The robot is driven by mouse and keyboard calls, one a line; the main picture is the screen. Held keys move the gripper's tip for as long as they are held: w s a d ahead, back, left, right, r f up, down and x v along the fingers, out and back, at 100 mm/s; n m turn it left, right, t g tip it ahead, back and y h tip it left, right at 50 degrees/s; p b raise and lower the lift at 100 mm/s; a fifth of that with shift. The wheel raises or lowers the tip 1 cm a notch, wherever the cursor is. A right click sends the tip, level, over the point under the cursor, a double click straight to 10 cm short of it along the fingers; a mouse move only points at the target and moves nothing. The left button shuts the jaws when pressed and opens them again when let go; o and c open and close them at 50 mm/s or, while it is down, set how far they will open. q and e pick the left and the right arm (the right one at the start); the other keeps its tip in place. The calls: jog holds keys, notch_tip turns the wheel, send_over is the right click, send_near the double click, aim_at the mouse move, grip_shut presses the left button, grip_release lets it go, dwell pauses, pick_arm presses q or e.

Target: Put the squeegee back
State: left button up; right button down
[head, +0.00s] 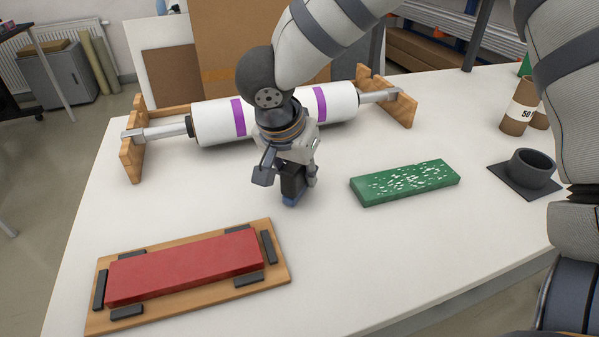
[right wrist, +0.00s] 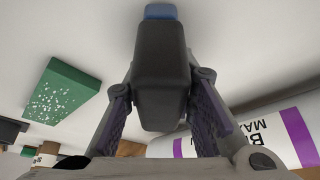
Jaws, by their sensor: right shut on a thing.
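My right gripper (head: 291,170) hangs over the middle of the white table (head: 330,262), pointing down. It is shut on the squeegee (head: 292,181), a dark block with a blue end at the bottom. In the right wrist view the squeegee (right wrist: 160,75) sits between the two fingers of the gripper (right wrist: 160,112), its blue end away from the palm. In the head view the blue end is close to the tabletop; I cannot tell whether it touches. A dark grey round cup on a square base (head: 532,168) stands at the right. My left gripper is not in view.
A red block (head: 185,267) lies on a wooden board (head: 275,272) with black stops at front left. A green speckled block (head: 405,183) lies right of the gripper. A white roll (head: 215,122) on wooden stands is behind. Brown tubes (head: 519,108) stand at far right.

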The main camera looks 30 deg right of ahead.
jog(key=shift+f, duration=0.2)
jog(key=c, duration=1.3)
grip_release()
jog(key=shift+c, duration=0.2)
jog(key=v, duration=1.2)
jog(key=shift+r, duration=0.15)
